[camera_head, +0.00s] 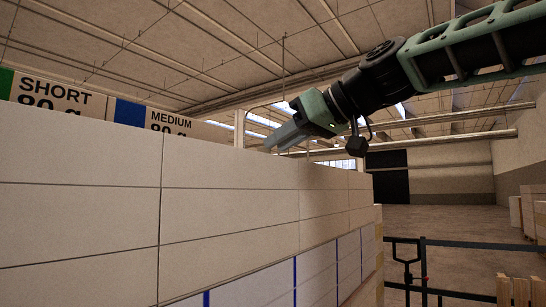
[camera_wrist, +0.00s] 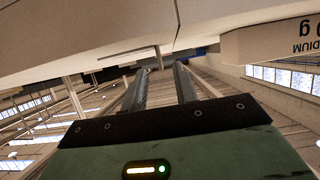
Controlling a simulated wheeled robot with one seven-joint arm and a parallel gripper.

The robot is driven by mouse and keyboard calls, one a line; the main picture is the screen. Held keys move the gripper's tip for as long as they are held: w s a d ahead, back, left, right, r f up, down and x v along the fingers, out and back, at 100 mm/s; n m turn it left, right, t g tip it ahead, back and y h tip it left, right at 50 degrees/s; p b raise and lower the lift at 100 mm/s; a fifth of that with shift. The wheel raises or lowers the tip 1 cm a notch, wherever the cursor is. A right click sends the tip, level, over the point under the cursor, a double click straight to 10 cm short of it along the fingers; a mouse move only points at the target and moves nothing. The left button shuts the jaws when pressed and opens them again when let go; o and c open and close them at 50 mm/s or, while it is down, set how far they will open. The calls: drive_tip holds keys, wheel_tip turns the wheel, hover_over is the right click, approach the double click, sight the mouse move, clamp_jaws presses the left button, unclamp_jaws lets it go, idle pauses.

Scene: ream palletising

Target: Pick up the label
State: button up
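My gripper (camera_head: 272,143) is just above the top edge of the pale stacked reams (camera_head: 230,185) in the head view. In the wrist view its two grey fingers (camera_wrist: 158,76) stand apart, with a gap between them and nothing clearly held. No loose label can be made out for certain. A thin pale strip (camera_wrist: 130,53) lies near the fingertips in the wrist view, against the ream stack; I cannot tell what it is. Printed signs read SHORT (camera_head: 52,94) and MEDIUM (camera_head: 170,120) behind the stack. Part of the MEDIUM sign shows upside down in the wrist view (camera_wrist: 275,42).
The ream stack fills the left and middle foreground, with blue-striped packs (camera_head: 318,270) low down. A dark railing (camera_head: 465,245) stands at the lower right. Pallet loads (camera_head: 530,215) are at the far right. Open floor (camera_head: 445,222) lies beyond the railing.

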sight(264, 151)
drive_tip(key=p+x, duration=0.3)
drive_tip(key=x, duration=0.1)
drive_tip(key=shift+a+r, duration=0.15)
drive_tip(key=shift+w+a+f, duration=0.3)
clamp_jaws()
